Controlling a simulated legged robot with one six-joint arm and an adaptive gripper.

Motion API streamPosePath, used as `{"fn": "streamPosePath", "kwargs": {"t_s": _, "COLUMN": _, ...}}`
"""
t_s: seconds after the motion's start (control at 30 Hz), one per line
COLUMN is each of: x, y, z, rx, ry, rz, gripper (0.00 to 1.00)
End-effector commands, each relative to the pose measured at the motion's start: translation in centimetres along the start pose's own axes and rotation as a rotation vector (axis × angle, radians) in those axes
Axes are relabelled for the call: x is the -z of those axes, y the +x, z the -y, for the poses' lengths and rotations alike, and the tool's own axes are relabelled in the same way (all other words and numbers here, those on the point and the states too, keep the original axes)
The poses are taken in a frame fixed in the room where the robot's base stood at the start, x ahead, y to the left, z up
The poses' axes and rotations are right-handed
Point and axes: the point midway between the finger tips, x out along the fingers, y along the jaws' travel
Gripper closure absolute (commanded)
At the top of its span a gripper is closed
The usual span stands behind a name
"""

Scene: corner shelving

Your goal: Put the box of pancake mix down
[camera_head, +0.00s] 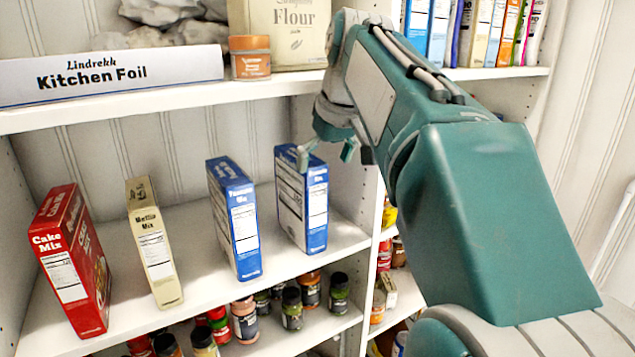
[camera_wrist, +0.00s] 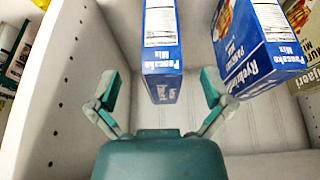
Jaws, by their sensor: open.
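Two blue boxes of pancake mix stand upright on the middle shelf. The right one (camera_head: 302,203) is by the shelf's right end, with my gripper (camera_head: 328,153) close by its top. In the wrist view this box (camera_wrist: 162,42) lies in line with the gap between the spread fingers of my gripper (camera_wrist: 161,86), and I see clear space on both sides of it. My gripper is open and holds nothing. The other blue box (camera_head: 236,222) stands to the left and shows at the right of the wrist view (camera_wrist: 258,42).
A cream box (camera_head: 154,245) and a red cake mix box (camera_head: 72,262) stand further left on the middle shelf (camera_head: 200,258). The upper shelf above holds kitchen foil (camera_head: 110,76), a jar (camera_head: 250,58) and flour (camera_head: 287,35). Spice jars (camera_head: 292,308) stand below. A perforated side wall (camera_wrist: 75,75) is close by.

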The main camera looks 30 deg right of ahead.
Motion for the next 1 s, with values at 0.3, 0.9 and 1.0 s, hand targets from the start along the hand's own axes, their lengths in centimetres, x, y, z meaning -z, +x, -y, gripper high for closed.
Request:
{"fn": "streamPosePath", "kwargs": {"t_s": 0.3, "x": 0.0, "y": -5.2, "z": 0.0, "rx": 0.0, "ry": 0.0, "rz": -0.002, "gripper": 0.0}}
{"fn": "streamPosePath", "kwargs": {"t_s": 0.9, "x": -2.9, "y": -3.0, "z": 3.4, "rx": -0.004, "ry": 0.016, "rz": -0.01, "gripper": 0.0}}
{"fn": "streamPosePath", "kwargs": {"t_s": 1.0, "x": -5.2, "y": -0.9, "z": 5.3, "rx": -0.01, "ry": 0.025, "rz": -0.021, "gripper": 0.0}}
